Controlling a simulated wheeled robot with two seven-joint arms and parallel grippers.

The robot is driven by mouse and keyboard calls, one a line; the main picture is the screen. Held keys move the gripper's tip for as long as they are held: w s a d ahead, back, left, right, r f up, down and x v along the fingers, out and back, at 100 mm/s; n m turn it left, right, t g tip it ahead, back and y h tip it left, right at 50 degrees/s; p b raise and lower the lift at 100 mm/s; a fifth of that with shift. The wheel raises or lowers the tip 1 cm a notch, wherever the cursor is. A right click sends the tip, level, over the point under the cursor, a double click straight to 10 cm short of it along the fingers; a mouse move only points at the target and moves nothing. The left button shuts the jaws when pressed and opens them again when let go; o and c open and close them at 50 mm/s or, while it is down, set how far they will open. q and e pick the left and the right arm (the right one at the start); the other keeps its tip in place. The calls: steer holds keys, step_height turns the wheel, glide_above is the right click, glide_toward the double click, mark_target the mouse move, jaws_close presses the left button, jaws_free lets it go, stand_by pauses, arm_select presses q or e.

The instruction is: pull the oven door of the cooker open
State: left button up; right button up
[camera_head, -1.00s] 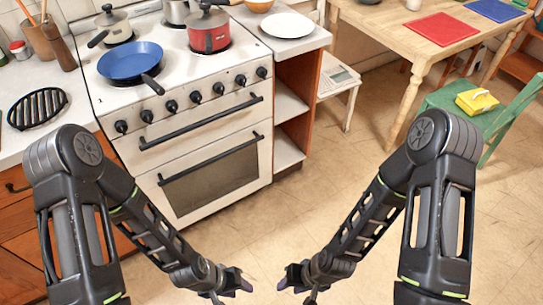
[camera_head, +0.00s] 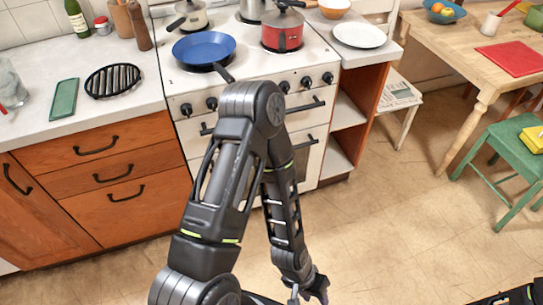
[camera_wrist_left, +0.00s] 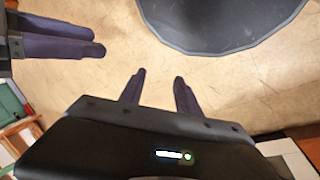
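The white cooker (camera_head: 258,85) stands against the counter, with knobs along its front. Its oven door (camera_head: 312,165) is closed and mostly hidden behind my left arm. The right end of the door's black handle (camera_head: 307,144) shows beside the arm. A second black handle (camera_head: 306,107) is above it. My left gripper (camera_head: 312,288) hangs low over the floor, in front of the cooker and apart from it. In the left wrist view its two fingers (camera_wrist_left: 158,88) are parted, with bare floor between them. My right gripper (camera_wrist_left: 100,40) shows partly at that view's upper left; its opening is unclear.
A blue pan (camera_head: 204,47) and a red pot (camera_head: 283,32) stand on the cooker. Wooden drawers (camera_head: 110,175) are left of it, an open shelf (camera_head: 348,110) right. A table (camera_head: 460,48) and green chair (camera_head: 510,145) stand at the right. The floor (camera_head: 400,225) between is clear.

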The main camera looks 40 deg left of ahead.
arm_select(q)
steer(key=w+a+f+n+t+b, duration=0.3)
steer(key=w+a+b, duration=0.15)
steer(key=w, duration=0.35)
steer(key=w+a+f+n+t+b, duration=0.2)
steer(key=w+a+f+t+b, duration=0.15)
steer(key=w+b, duration=0.35)
steer(key=w+a+f+n+t+b, duration=0.3)
steer(key=w+b, duration=0.1)
steer(key=w, duration=0.6)
steer(key=w+a+r+n+t+y+b, duration=0.2)
steer(key=a+n+t+y+b, duration=0.1)
steer(key=a, duration=1.2)
steer(key=w+a+r+n+t+y+b, duration=0.1)
steer(key=a+r+n+t+y+b, duration=0.2)
steer(key=a+b, duration=0.5)
steer(key=a+n+t+y, duration=0.1)
steer(key=a+n+t, duration=0.1)
steer(key=a, duration=0.4)
steer(key=shift+w+a+t+y, duration=0.3)
steer(key=shift+w+a+t, duration=0.1)
steer(key=shift+t, duration=0.15)
steer(key=shift+w+r, duration=0.1)
steer(key=shift+w, duration=0.05)
steer(key=b+x, duration=0.1)
steer(key=x, duration=0.6)
steer(key=shift+w+b, duration=0.25)
steer(key=shift+b, duration=0.05)
steer(key=shift+r, duration=0.1)
